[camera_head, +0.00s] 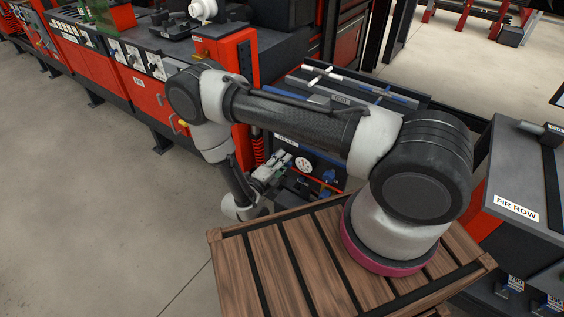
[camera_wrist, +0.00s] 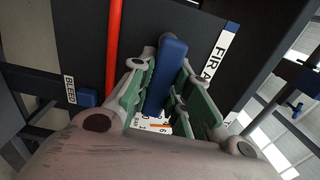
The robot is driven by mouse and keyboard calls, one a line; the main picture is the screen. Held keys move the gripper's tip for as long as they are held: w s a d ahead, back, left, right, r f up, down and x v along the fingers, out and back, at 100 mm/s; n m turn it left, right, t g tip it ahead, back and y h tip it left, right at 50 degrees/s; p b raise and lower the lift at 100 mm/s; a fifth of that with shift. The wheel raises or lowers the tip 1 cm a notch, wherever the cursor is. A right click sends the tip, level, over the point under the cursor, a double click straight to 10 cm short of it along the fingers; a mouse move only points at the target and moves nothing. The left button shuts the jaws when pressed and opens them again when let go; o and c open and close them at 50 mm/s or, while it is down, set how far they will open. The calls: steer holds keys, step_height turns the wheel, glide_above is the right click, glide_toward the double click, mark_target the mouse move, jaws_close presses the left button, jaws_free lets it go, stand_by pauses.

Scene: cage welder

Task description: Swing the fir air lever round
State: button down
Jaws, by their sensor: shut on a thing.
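The fir air lever (camera_wrist: 168,62) is a blue bar in the middle of the wrist view, beside a white label (camera_wrist: 217,58) that reads "FIR A" before it is cut off. My gripper (camera_wrist: 163,88) has its green-padded fingers on both sides of the lever and is shut on it. In the head view my gripper (camera_head: 276,166) is low at the front of the dark panel, left of a round white gauge (camera_head: 303,164). The lever cannot be made out there behind my gripper.
A red pipe (camera_wrist: 114,50) runs left of the lever in the wrist view. A "BLEED" label (camera_wrist: 70,90) and a small blue part (camera_wrist: 87,97) are further left. Another blue handle (camera_head: 329,177) is right of the gauge. Open floor (camera_head: 130,225) lies left.

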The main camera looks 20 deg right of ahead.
steer(key=shift+a+n, duration=0.1)
steer(key=shift+n, duration=0.2)
steer(key=c, duration=1.3)
jaws_free()
steer(key=v, duration=1.2)
